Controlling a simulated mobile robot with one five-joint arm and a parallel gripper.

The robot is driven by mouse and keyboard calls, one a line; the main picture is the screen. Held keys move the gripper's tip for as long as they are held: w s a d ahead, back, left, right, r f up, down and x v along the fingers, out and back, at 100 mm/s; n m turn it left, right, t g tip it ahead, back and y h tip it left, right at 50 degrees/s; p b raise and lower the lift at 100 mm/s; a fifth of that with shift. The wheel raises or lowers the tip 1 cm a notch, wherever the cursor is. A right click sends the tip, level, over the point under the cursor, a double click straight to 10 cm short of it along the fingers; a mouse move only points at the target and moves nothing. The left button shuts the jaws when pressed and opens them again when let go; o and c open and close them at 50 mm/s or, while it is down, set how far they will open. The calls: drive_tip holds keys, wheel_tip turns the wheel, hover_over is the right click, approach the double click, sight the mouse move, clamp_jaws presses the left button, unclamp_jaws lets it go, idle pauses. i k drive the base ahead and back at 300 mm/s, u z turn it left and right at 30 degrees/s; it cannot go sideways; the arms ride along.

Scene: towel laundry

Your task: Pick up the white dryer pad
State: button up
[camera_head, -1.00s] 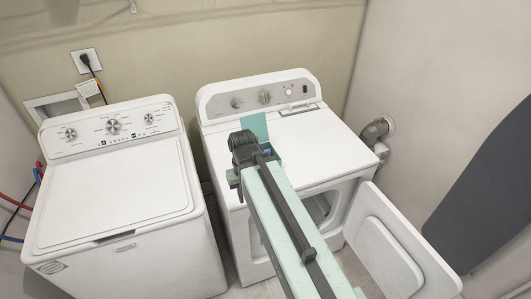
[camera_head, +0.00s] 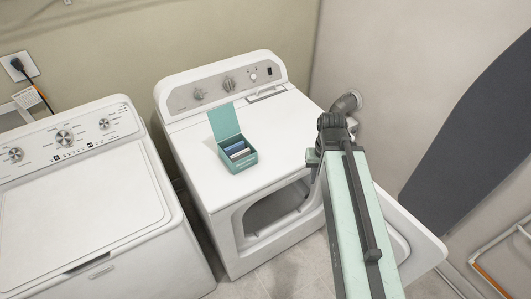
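A small teal box (camera_head: 238,165) with its lid raised stands on top of the right-hand dryer (camera_head: 195,172). Inside it lie a few thin pads, some blue or dark and a pale one (camera_head: 239,153) that looks white; they are small in the picture. My gripper (camera_head: 314,158) is at the far end of my arm, to the right of the box and near the dryer's right edge, apart from the box. Its fingers are mostly hidden behind the arm, so I cannot see their opening.
The dryer's front door (camera_head: 425,246) hangs open on the right, partly behind my arm. A washer (camera_head: 75,215) stands to the left. A vent pipe (camera_head: 347,103) meets the right wall. A dark ironing board (camera_head: 470,140) leans there. The dryer top around the box is clear.

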sight(247, 152)
drive_tip(key=z, duration=0.25)
drive_tip(key=i, duration=0.75)
drive_tip(key=u, duration=4.1)
